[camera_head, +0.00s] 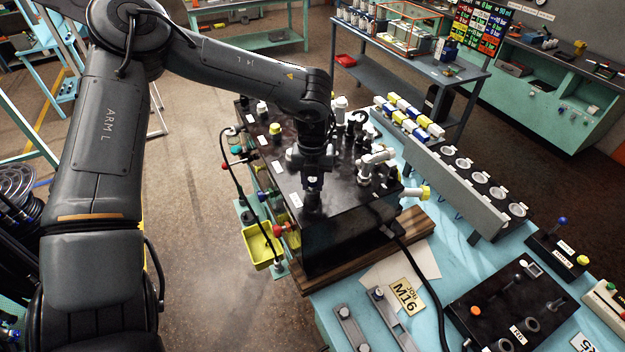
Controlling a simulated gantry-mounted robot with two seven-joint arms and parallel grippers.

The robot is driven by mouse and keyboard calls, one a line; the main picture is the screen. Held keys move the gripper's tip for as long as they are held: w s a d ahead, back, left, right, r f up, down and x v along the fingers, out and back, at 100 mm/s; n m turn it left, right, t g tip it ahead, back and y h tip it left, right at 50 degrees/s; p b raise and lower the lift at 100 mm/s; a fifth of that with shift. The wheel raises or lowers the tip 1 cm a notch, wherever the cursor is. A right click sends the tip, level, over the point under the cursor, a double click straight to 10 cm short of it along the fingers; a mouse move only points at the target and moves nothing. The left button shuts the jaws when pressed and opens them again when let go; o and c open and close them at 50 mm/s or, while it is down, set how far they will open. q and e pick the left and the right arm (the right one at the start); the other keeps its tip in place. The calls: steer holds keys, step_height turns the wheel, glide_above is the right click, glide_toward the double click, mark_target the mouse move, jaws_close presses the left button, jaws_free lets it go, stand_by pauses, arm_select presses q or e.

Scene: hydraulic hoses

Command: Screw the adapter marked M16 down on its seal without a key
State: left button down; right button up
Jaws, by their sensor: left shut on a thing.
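My left gripper (313,190) points down over the near part of the dark block (345,235). It is shut on a small dark fitting that its fingers mostly hide. I cannot tell whether this is the M16 adapter, nor whether it touches its seal. My right gripper is out of the picture.
The block rests on a wooden board (412,232). A black hose (425,275) runs from it to the front edge. Two flat grey tools (385,312) lie in front. A black board with fittings (512,305) and a rack of round cups (468,172) stand right. A yellow bin (262,246) hangs left.

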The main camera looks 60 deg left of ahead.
arm_select(q)
steer(key=shift+f, duration=0.1)
steer(key=m, duration=0.6)
steer(key=shift+a+f, duration=0.1)
steer(key=shift+f, duration=0.05)
